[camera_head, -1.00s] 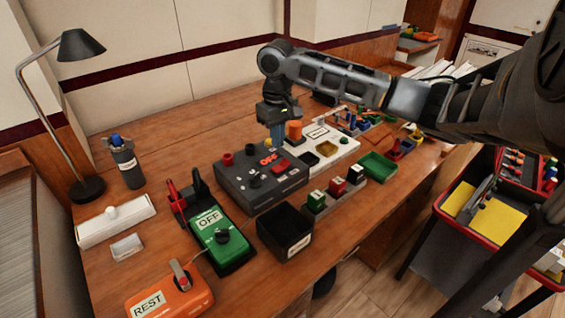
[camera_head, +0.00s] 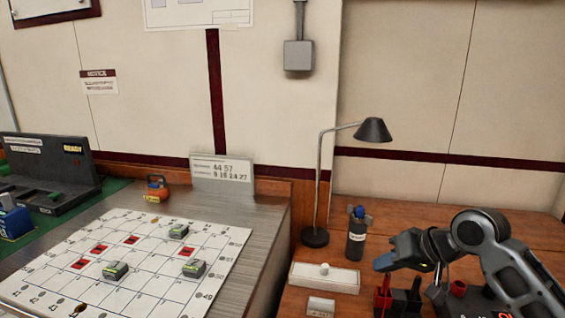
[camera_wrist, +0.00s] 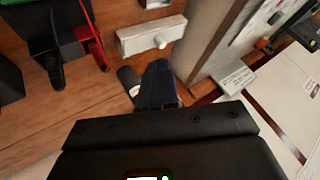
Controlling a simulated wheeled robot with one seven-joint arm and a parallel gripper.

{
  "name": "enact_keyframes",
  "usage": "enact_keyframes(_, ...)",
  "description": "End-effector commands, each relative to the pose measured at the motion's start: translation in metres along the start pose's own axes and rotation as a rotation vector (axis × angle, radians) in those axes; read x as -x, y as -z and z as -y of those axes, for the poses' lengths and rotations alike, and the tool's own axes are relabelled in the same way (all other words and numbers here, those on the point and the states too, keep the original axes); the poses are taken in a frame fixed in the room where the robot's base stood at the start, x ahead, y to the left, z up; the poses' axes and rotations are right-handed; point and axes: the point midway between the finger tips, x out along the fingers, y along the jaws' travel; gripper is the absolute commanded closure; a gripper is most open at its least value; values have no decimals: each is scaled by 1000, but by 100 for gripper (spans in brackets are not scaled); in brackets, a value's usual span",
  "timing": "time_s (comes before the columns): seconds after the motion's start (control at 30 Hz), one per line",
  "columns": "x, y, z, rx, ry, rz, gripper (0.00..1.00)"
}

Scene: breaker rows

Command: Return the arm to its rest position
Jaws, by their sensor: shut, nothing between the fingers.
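My gripper (camera_head: 384,262) is at the lower right in the head view, at the end of my bent grey arm. It hangs in the air near the bottle and the black and red holders on the wooden desk. In the wrist view my gripper (camera_wrist: 157,85) has its dark fingers together, with nothing held between them. It is apart from the white box (camera_head: 324,277), which also shows in the wrist view (camera_wrist: 152,36).
A desk lamp (camera_head: 317,237) and a dark bottle (camera_head: 357,238) stand near my gripper. Red and black holders (camera_head: 399,299) are below it. At left, a numbered grid sheet (camera_head: 140,270) holds several small blocks. A sign (camera_head: 221,173) stands behind it.

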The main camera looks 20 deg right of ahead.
Motion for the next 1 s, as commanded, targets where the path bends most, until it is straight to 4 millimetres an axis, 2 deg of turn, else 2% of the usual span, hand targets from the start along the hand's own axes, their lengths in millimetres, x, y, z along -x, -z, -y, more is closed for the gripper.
enact_keyframes(0.03,-12,-2,30,-2,64,-44,100)
enact_keyframes(0.2,-30,-9,104,-24,220,-206,100)
enact_keyframes(0.3,-35,-19,138,-54,287,-293,100)
enact_keyframes(0.4,-37,-34,163,-93,334,-371,100)
enact_keyframes(0.53,-36,-62,183,-146,363,-459,100)
enact_keyframes(0.67,-33,-97,192,-194,356,-531,100)
enact_keyframes(0.83,-22,-154,189,-231,299,-602,100)
enact_keyframes(1.0,-1,-217,173,-222,203,-646,100)
